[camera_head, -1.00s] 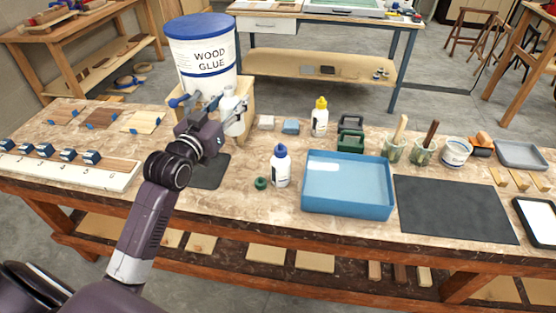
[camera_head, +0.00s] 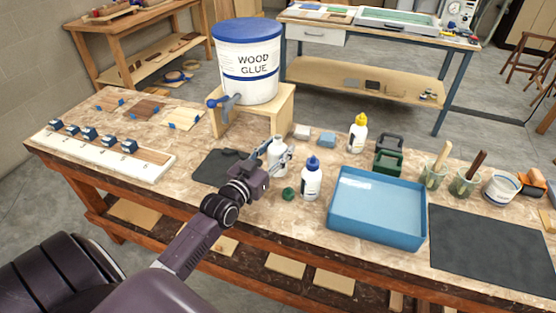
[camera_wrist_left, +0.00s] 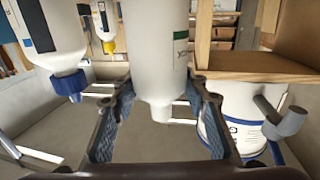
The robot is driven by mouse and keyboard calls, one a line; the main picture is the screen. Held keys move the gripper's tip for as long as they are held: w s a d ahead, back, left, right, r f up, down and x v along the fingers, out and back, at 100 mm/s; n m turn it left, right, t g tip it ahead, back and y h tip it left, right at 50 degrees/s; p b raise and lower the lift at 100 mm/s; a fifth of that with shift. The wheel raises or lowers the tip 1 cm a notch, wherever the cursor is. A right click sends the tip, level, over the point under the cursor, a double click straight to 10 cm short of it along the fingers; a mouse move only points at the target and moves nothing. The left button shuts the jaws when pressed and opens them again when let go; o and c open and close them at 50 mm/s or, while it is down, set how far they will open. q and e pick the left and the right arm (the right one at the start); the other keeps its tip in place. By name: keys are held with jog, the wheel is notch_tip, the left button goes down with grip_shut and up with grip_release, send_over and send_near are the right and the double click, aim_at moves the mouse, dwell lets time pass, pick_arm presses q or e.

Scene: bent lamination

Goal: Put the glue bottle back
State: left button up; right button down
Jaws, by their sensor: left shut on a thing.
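My left gripper (camera_head: 276,160) is shut on a white glue bottle (camera_head: 278,148), held above the bench beside the dark mat. In the left wrist view the fingers (camera_wrist_left: 150,98) sit on both sides of this bottle (camera_wrist_left: 155,45), whose label has a green band. Its narrow end shows no cap. A green cap (camera_head: 289,193) lies on the bench in front. A white bottle with a blue cap (camera_head: 311,180) stands just right of it; a yellow-capped bottle (camera_head: 357,135) stands farther back. My right gripper is not in view.
A dark mat (camera_head: 212,168) lies to the left, a blue tray (camera_head: 376,238) to the right.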

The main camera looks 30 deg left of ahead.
pick_arm(q)
notch_tip(320, 180, down, 4)
jog(key=shift+f, duration=0.15)
dwell(0.3)
